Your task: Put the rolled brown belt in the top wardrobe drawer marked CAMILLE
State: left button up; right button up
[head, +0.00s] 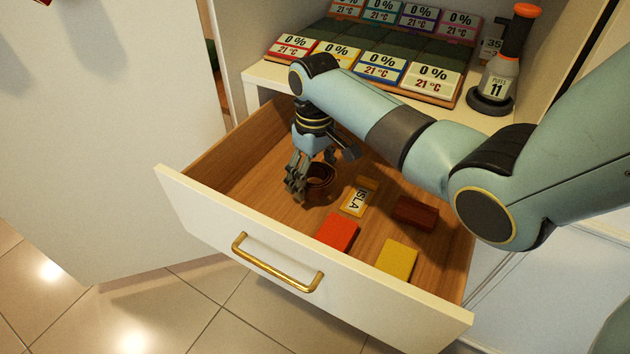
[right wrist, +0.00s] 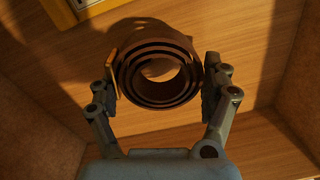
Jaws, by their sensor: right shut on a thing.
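The rolled brown belt (head: 322,181) is a dark coil between the fingers of my right gripper (head: 314,176), inside the open drawer (head: 310,256). In the right wrist view the coil (right wrist: 146,32) shows its rings end-on, with a finger of the gripper (right wrist: 160,84) on each side, shut on it. The wooden drawer floor shows beyond the coil. I cannot tell if the belt touches it. No CAMILLE marking is visible on the white drawer front. My left gripper is out of view.
In the drawer lie a tag reading ISLA (head: 357,200), a red block (head: 338,232), a yellow block (head: 397,260) and a dark red-brown block (head: 414,213). Above, a shelf holds a display tray (head: 375,62) and an orange-topped bottle (head: 505,62). The drawer's left part is clear.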

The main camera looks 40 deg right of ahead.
aim_at(314, 185)
notch_tip(314, 185, down, 3)
jog(key=shift+s+r+b, duration=0.1)
jog(key=shift+s+b, duration=0.05)
jog(key=shift+b, duration=0.5)
jog(key=shift+f, duration=0.25)
jog(key=shift+r, duration=0.15)
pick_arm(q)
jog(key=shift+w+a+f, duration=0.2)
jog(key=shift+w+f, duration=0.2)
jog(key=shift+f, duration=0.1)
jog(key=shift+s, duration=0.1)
pick_arm(e)
jog(key=o, duration=1.1)
jog(key=shift+o, duration=0.2)
jog(key=shift+r, duration=0.3)
jog(key=r+p, duration=0.5)
jog(key=r, duration=0.5)
jog(key=shift+d, duration=0.2)
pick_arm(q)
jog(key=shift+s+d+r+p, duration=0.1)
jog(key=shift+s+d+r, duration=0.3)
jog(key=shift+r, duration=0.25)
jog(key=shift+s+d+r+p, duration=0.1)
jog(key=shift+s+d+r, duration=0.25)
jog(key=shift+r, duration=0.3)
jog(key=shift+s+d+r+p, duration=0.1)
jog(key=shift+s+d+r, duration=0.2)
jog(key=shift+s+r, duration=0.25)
pick_arm(e)
jog(key=shift+r, duration=0.7)
